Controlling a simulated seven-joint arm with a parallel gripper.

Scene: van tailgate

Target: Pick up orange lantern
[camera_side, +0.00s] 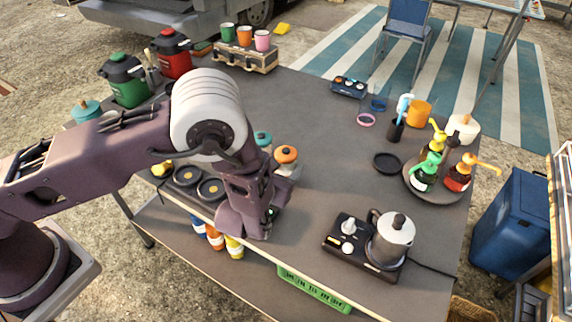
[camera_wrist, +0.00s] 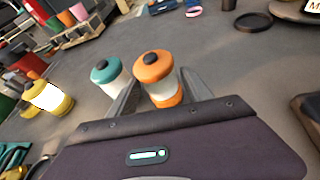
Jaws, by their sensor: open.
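The orange lantern (camera_side: 286,160), with an orange cap, dark knob and pale body, stands upright on the dark table beside my gripper. In the wrist view, the orange lantern (camera_wrist: 153,68) shows between the two fingers of my open gripper (camera_wrist: 158,80); its orange base shows below the white part. I cannot tell whether either finger touches it. In the side view my gripper (camera_side: 262,208) is low at the table's near edge, its fingertips mostly hidden. A teal lantern (camera_wrist: 105,71) stands just left of the left finger; it also shows behind my wrist (camera_side: 263,139).
A yellow lantern (camera_wrist: 48,97) stands farther left. A hot plate with a moka pot (camera_side: 392,238) is to the right. A black disc (camera_side: 387,163) and a round tray of pump bottles (camera_side: 433,192) lie beyond. The table's middle is clear.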

